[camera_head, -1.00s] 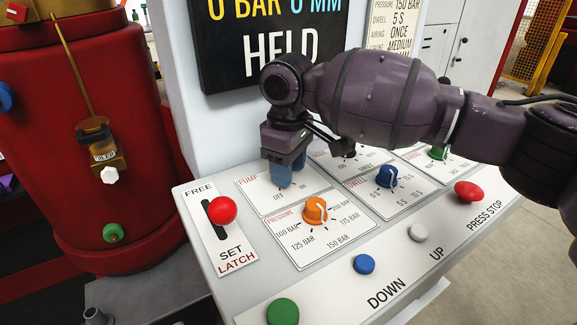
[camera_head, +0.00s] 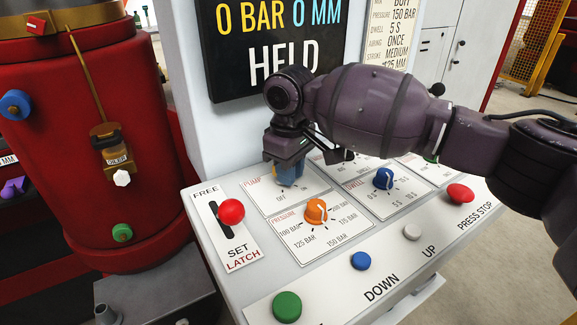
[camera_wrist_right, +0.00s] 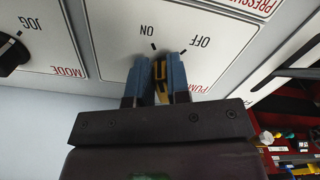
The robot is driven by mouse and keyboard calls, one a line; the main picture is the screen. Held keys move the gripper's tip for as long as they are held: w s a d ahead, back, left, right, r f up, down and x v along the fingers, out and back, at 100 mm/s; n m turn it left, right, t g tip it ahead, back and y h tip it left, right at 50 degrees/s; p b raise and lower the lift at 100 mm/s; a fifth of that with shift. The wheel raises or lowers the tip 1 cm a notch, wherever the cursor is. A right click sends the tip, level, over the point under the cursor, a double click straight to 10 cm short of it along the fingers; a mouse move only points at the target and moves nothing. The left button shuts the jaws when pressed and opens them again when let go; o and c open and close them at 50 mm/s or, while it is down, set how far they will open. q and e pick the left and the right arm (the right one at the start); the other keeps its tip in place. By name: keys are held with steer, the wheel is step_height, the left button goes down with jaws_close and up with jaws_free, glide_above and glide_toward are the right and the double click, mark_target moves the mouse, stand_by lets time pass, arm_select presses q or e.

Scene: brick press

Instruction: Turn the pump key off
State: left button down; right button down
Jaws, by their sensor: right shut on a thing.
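The pump key (camera_wrist_right: 160,72), yellow and black, is between the blue fingers of my right gripper (camera_wrist_right: 157,82) in the right wrist view. The fingers are shut on it. The pump label plate (camera_head: 256,190) has OFF and ON marks; the wrist view shows them upside down. I cannot tell for certain which mark the key points to. In the head view my right gripper (camera_head: 289,172) reaches down onto this plate and its fingers hide the key. My left gripper is not in view.
The display (camera_head: 285,45) reads 0 BAR 0 MM and HELD. Near the gripper are an orange pressure knob (camera_head: 316,211), a blue dwell knob (camera_head: 383,179) and a red latch knob (camera_head: 231,211). Push buttons, including a green one (camera_head: 287,306), line the front. A red cylinder (camera_head: 105,205) stands left.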

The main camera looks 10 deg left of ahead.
steer(key=m+p, duration=0.1)
steer(key=p, duration=0.1)
steer(key=m+p, duration=0.2)
steer(key=s+r+m+p, duration=0.1)
steer(key=m+p, duration=0.1)
steer(key=p, duration=0.1)
steer(key=shift+a, duration=0.3)
steer(key=m+p, duration=0.3)
steer(key=shift+s+a+f, duration=0.1)
steer(key=shift+a+f, duration=0.1)
steer(key=shift+f, duration=0.05)
steer(key=shift+f+m+p, duration=0.1)
steer(key=shift+m+p, duration=0.6)
steer(key=shift+p, duration=0.1)
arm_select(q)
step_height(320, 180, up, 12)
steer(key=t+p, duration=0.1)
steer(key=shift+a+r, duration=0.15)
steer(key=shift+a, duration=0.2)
arm_select(e)
steer(key=shift+a+f+m, duration=0.15)
steer(key=shift+f+m, duration=0.05)
steer(key=shift+m, duration=0.5)
steer(key=c, duration=1.1)
jaws_free()
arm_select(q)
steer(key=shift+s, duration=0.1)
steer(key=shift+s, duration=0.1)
